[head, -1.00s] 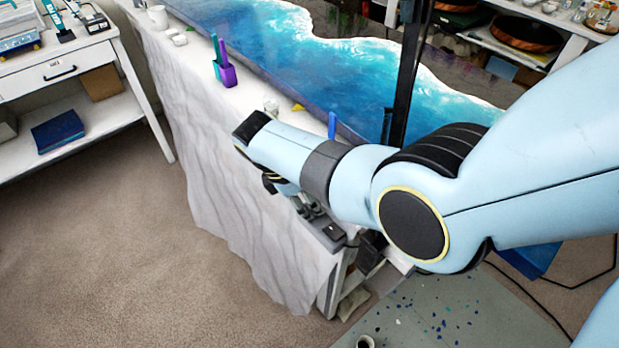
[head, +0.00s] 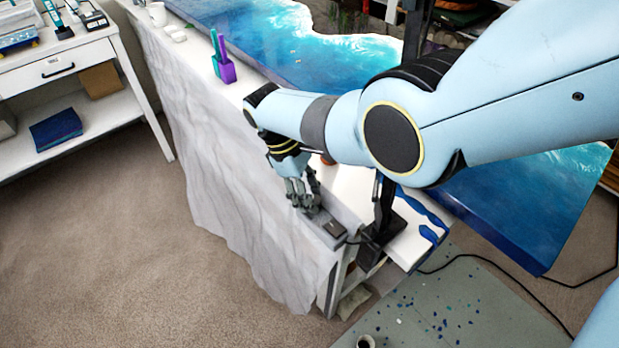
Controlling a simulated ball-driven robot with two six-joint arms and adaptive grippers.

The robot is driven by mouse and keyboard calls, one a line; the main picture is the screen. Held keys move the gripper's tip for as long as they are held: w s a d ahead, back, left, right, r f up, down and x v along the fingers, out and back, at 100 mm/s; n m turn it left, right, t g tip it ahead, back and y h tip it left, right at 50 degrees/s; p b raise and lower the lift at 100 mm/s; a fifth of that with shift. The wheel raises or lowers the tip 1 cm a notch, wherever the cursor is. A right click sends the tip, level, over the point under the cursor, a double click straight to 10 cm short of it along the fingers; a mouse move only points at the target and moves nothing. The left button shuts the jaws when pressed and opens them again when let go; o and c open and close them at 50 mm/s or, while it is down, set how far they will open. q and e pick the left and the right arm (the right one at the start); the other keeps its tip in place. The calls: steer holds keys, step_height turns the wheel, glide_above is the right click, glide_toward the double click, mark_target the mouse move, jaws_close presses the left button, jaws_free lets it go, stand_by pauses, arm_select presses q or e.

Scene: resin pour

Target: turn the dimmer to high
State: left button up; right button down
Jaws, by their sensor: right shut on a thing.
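The dimmer (head: 327,222) is a small grey box with a dark patch at the near corner of the white-draped table, in the head view. My right gripper (head: 304,203) points down at the far end of this box, its grey fingers shut on what appears to be the dimmer's knob. The fingers hide the knob, so its setting cannot be read. My left gripper is not in view.
The blue resin tabletop (head: 330,75) lies along the table behind my right arm. A purple cup (head: 226,72) stands on the table's left edge. A black stand (head: 385,228) is right of the dimmer. A white shelf unit (head: 90,55) stands at left; carpet between is clear.

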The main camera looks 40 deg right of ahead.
steer(key=shift+s, duration=0.1)
stand_by(0.4)
steer(key=c, duration=0.9)
jaws_free()
steer(key=shift+c, duration=0.2)
steer(key=shift+w+r, duration=0.1)
steer(key=shift+w, duration=0.1)
steer(key=shift+w+r, duration=0.15)
steer(key=shift+r, duration=0.15)
steer(key=v, duration=0.7)
steer(key=shift+a, duration=0.15)
